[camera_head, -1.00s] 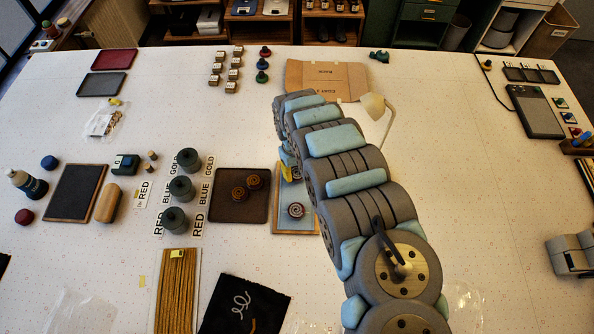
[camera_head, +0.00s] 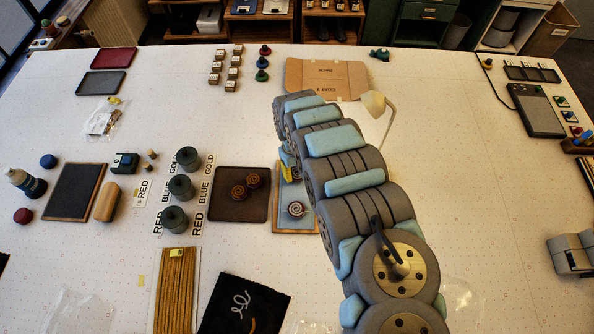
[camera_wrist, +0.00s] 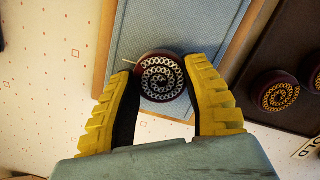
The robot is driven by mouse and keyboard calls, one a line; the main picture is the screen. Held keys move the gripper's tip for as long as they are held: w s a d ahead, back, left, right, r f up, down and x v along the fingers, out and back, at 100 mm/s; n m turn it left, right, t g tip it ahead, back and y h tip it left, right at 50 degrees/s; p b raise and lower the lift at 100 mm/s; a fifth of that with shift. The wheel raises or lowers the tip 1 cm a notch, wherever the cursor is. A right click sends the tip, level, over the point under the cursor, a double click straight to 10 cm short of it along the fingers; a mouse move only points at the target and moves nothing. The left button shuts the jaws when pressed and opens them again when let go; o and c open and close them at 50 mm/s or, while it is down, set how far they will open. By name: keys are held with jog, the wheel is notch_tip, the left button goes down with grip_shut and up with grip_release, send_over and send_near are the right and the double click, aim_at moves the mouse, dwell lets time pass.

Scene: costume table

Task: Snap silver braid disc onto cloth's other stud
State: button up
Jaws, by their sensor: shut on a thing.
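In the wrist view, my gripper (camera_wrist: 164,92) is shut on a dark red disc with silver braid rings (camera_wrist: 162,78). The held disc is over one end of a blue cloth-like panel (camera_wrist: 175,28) in a wooden frame; whether it touches the panel I cannot tell. In the head view the blue panel (camera_head: 284,213) lies right of the brown tray. Another silver spiral disc (camera_head: 296,209) sits on its near part. No bare stud is discernible.
The brown tray (camera_head: 226,212) with two gold-spiral discs (camera_head: 238,193) adjoins the panel's left side. Dark green spools (camera_head: 181,187) stand farther left. A black cloth (camera_head: 265,292) with braid pieces lies in front. A lamp (camera_head: 376,105) stands behind my arm; the table's right middle is clear.

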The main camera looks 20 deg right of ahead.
jog(key=shift+f, duration=0.15)
jog(key=o, duration=1.5)
jog(key=shift+r+p, duration=3.2)
jog(key=shift+r, duration=0.9)
